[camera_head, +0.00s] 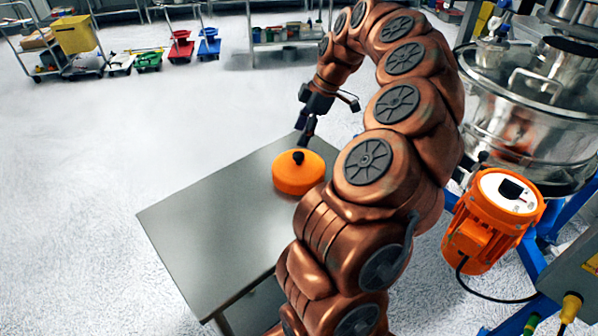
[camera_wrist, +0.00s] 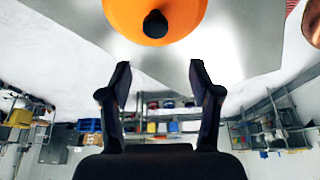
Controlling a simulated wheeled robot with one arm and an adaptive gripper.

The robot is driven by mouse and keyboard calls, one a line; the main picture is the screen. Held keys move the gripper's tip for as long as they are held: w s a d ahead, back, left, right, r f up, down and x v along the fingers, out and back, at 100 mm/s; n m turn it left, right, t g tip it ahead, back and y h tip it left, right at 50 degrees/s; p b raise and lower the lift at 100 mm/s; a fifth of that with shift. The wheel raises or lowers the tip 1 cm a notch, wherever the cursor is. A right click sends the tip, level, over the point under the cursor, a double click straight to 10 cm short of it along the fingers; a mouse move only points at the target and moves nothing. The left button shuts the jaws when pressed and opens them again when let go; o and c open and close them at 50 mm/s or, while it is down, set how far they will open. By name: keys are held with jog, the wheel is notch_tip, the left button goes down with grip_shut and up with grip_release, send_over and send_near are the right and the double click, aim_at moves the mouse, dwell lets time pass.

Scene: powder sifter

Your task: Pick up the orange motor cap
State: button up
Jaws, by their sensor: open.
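The orange motor cap (camera_head: 297,175) is a round, shallow orange piece with a black knob (camera_head: 298,157) on top. It sits on the grey metal table (camera_head: 205,225). In the wrist view the cap (camera_wrist: 128,18) is at the top, partly cut off by the frame edge, with its black knob (camera_wrist: 155,24) in view. My gripper (camera_head: 309,133) is above the cap, near the knob, at the table's far side. In the wrist view my gripper (camera_wrist: 158,78) is open, its two dark fingers apart with nothing between them. The fingers are apart from the knob.
An orange motor (camera_head: 487,225) with an open white top stands on the right beside the steel sifter (camera_head: 530,120) and blue frame. Shelves and carts (camera_head: 280,28) line the back. The table's left part is bare. My arm hides the table's right side.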

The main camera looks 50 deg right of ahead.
aim_at(298, 154)
jog(key=shift+s+d+f, duration=0.25)
jog(key=shift+d+f, duration=0.15)
jog(key=shift+d, duration=0.15)
jog(key=shift+s+d+f, duration=0.25)
jog(key=shift+d+f, duration=0.1)
jog(key=shift+d, duration=0.2)
jog(key=shift+f, duration=0.25)
jog(key=shift+a+p+x, duration=0.15)
jog(key=shift+p+x, duration=0.25)
jog(key=shift+x, duration=0.5)
jog(key=shift+a+p+x, duration=0.15)
jog(key=shift+p+x, duration=0.2)
jog(key=shift+x, duration=0.55)
jog(key=shift+w+p+x, duration=0.2)
jog(key=shift+p+x, duration=0.3)
jog(key=shift+x, duration=1.25)
jog(key=shift+a+r, duration=0.1)
jog(key=shift+r, duration=0.05)
grip_shut()
